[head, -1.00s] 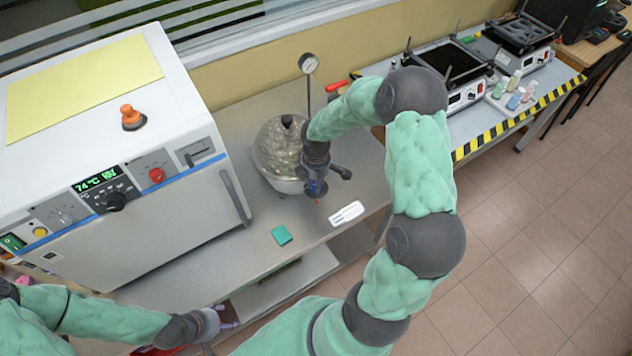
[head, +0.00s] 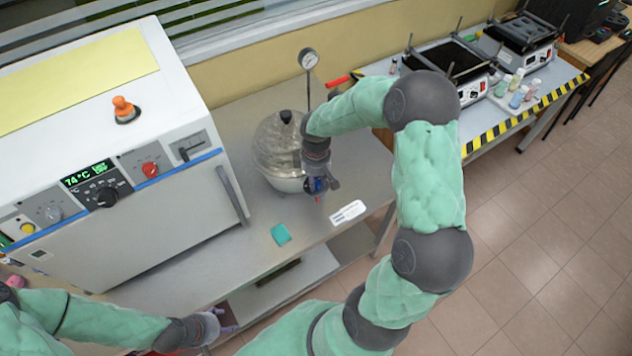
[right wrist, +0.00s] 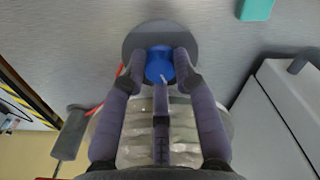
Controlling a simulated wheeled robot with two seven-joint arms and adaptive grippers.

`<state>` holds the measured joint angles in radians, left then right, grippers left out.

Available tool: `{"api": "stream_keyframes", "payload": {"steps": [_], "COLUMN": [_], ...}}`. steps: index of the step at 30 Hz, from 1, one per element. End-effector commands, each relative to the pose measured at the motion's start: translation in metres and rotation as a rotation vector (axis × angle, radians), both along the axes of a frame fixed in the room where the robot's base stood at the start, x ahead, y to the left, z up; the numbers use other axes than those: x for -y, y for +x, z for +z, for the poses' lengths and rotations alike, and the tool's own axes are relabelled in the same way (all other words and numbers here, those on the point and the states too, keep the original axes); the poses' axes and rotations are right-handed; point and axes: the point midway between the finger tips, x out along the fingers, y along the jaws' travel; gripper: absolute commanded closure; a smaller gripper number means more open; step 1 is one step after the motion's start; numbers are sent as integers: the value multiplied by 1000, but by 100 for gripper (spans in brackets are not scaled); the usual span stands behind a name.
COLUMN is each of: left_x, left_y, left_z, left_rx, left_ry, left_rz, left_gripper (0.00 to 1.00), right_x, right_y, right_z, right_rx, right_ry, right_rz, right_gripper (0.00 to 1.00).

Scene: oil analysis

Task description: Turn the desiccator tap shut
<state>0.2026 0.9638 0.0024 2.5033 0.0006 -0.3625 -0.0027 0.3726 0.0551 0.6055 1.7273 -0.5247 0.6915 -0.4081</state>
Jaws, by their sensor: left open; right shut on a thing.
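The desiccator (head: 277,147) is a clear domed vessel with a black knob on top, standing on the steel bench beside the white oven. Its blue tap (right wrist: 160,64) shows between the fingers in the right wrist view. My right gripper (head: 317,187) is at the desiccator's front right side, shut on the blue tap. In the right wrist view its fingers (right wrist: 160,75) press on both sides of the tap, and the ribbed glass shows behind them. My left gripper (head: 228,322) is open and empty, low at the bench's front edge.
The oven (head: 120,190) stands left of the desiccator. A gauge (head: 308,60) on a thin stem rises behind it. A teal block (head: 281,234) and a white label (head: 348,213) lie on the bench in front. Hotplates (head: 447,62) stand on the striped bench at right.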

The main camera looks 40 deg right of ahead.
Motion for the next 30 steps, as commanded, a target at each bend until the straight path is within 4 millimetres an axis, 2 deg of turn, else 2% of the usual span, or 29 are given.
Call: {"api": "stream_keyframes", "payload": {"steps": [6,15,30], "left_x": [0,0,0], "left_y": [0,0,0], "left_z": [-11,-19,-21], "left_rx": [0,0,0], "left_ry": [0,0,0], "left_rz": [0,0,0], "left_gripper": [37,37,37], "right_x": [0,0,0], "right_y": [1,0,0], "right_z": [-1,0,0], "right_rx": [2,1,1], "right_ry": [0,-1,0], "right_rz": [-178,-346,-415], "right_gripper": [100,100,100]}}
